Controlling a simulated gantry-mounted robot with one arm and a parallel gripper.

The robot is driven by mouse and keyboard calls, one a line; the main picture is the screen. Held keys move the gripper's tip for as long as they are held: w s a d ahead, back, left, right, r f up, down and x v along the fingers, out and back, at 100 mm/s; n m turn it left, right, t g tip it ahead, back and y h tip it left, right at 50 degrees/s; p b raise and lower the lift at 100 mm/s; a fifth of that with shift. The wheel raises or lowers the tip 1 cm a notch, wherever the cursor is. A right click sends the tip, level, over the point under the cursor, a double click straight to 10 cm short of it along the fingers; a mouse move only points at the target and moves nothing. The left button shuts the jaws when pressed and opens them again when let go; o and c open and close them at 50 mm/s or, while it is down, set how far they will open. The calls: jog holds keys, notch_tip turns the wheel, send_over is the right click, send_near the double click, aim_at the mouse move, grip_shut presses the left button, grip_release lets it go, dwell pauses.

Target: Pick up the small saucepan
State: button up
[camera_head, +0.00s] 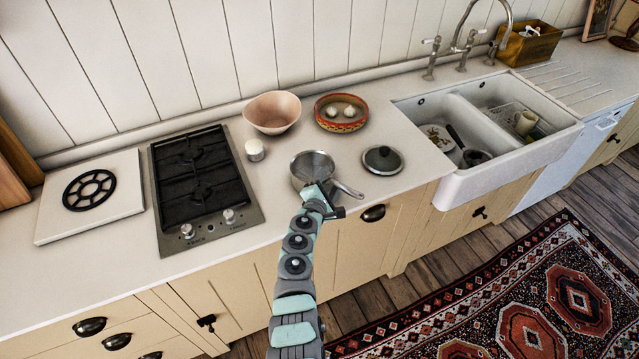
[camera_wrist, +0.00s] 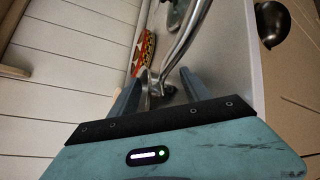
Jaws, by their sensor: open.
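The small saucepan (camera_head: 311,167) is silver metal and stands upright on the counter near its front edge, its handle (camera_head: 349,189) pointing right and toward the front. My gripper (camera_head: 328,196) is at the pan's front side, close to the handle. In the wrist view my open gripper (camera_wrist: 160,78) has a finger on each side of a shiny metal part that looks like the saucepan handle (camera_wrist: 182,45). I cannot tell whether either finger touches it. The pan's bowl is not clearly seen in the wrist view.
A dark lid (camera_head: 382,160) lies just right of the pan. A patterned bowl with garlic (camera_head: 341,125), a pinkish bowl (camera_head: 272,112) and a small white-topped jar (camera_head: 255,150) stand behind it. The gas hob (camera_head: 200,185) is left, the double sink (camera_head: 545,152) right.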

jog(key=shift+w+d+f, duration=0.1)
jog(key=shift+w, duration=0.2)
jog(key=shift+c, duration=0.6)
jog(key=c, duration=0.9)
jog(key=shift+f, duration=0.1)
grip_shut()
